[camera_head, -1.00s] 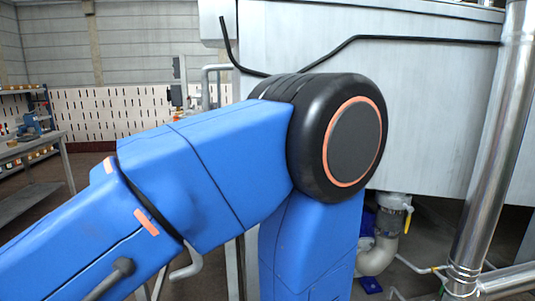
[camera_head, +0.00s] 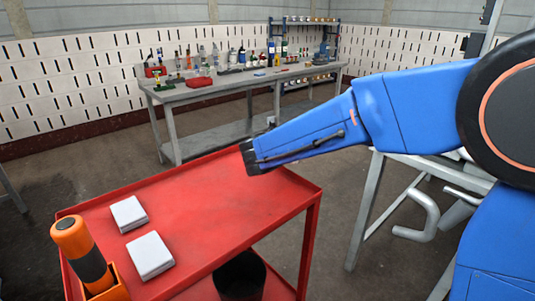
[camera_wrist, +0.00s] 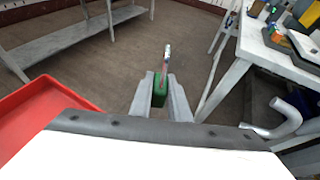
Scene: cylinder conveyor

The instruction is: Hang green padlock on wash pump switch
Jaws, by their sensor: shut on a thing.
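The green padlock (camera_wrist: 160,90) shows in the wrist view, held between the two fingers of my gripper (camera_wrist: 160,98). Its shackle points up and away from the fingers. My gripper is shut on the padlock's green body, over open floor beside the red cart. In the head view my blue arm reaches left above the cart's far right part, and the fingers and padlock cannot be made out there. The wash pump switch is not seen in either current view.
A red cart (camera_head: 222,205) carries two white boxes and an orange-and-black bottle (camera_head: 80,248); its edge also shows in the wrist view (camera_wrist: 40,105). A cluttered grey workbench (camera_head: 225,85) stands behind. A grey metal frame (camera_head: 370,205) stands right. Floor lies between.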

